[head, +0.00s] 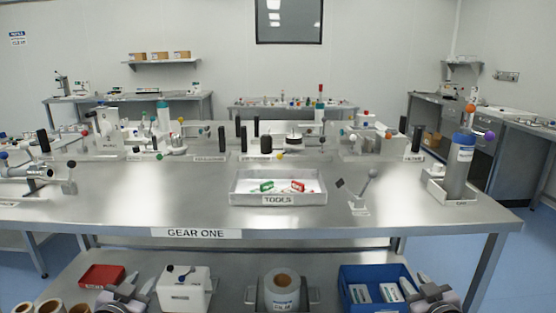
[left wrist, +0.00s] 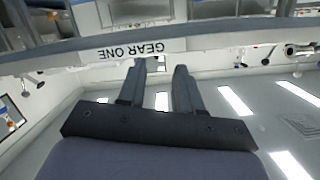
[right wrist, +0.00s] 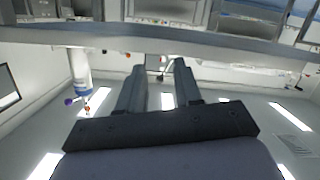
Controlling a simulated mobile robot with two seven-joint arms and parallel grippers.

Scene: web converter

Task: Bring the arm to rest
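My left gripper (head: 138,281) is low in the head view, in front of the workbench by the lower shelf. In the left wrist view its two fingers (left wrist: 160,67) stand apart with nothing between them.
The steel workbench (head: 300,215) labelled GEAR ONE carries a TOOLS tray (head: 278,199), a lever device (head: 360,200) and a blue-topped cylinder (head: 460,165). The lower shelf holds a red tray (head: 102,276), a white box (head: 185,290), a label roll (head: 282,290) and a blue bin (head: 375,275).

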